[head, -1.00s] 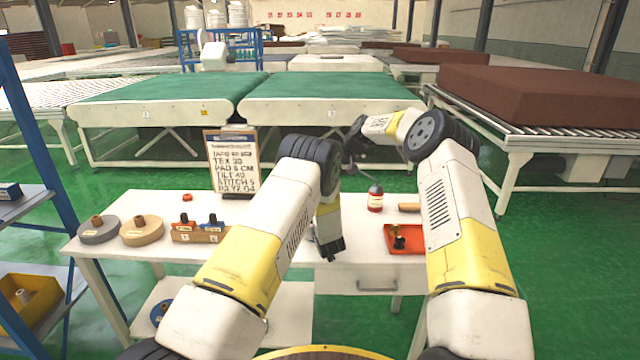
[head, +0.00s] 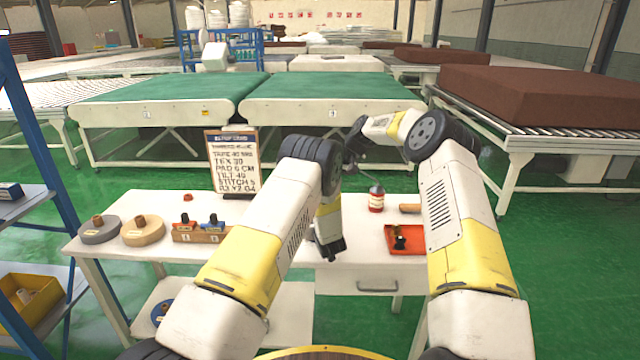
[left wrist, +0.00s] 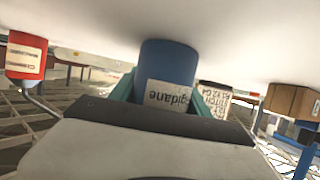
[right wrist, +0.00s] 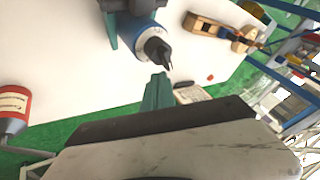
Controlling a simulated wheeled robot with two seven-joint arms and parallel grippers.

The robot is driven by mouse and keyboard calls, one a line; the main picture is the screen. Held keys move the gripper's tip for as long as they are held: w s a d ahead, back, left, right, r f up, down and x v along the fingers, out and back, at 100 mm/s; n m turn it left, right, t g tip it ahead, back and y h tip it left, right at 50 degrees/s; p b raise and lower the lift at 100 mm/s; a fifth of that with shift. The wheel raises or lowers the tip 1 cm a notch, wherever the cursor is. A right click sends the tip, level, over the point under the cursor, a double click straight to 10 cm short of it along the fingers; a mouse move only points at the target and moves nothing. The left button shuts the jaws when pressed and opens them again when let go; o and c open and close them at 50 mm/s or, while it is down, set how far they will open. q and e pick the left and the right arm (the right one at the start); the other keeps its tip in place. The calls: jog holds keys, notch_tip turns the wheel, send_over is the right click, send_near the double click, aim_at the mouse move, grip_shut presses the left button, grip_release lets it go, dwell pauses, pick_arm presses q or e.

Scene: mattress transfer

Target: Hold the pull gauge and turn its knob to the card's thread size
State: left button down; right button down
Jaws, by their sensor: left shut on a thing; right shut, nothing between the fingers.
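The pull gauge, a blue cylinder (left wrist: 168,68) with a white label, is gripped between the green fingers of my left gripper (left wrist: 165,92). In the right wrist view the gauge (right wrist: 138,32) lies sideways above the white table, with a pale ring and a dark knob-like end (right wrist: 156,48). My right gripper (right wrist: 158,90) is shut and empty, its fingertips close beside that dark end; I cannot tell if they touch. The card (head: 232,163) stands upright at the table's back and reads TEX 30. My left arm hides the gauge in the head view.
On the white table (head: 285,208) a red bottle (head: 376,198) and an orange-red tray (head: 400,239) stand right of my left arm. A blue shelf post (head: 40,150) rises at far left.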

pick_arm(q)
jog(key=shift+r, duration=0.1)
pick_arm(e)
jog(key=shift+s+d, duration=0.15)
jog(key=shift+s, duration=0.7)
jog(key=v, duration=1.2)
jog(key=shift+w, duration=0.15)
pick_arm(q)
jog(key=shift+c, duration=2.1)
grip_release()
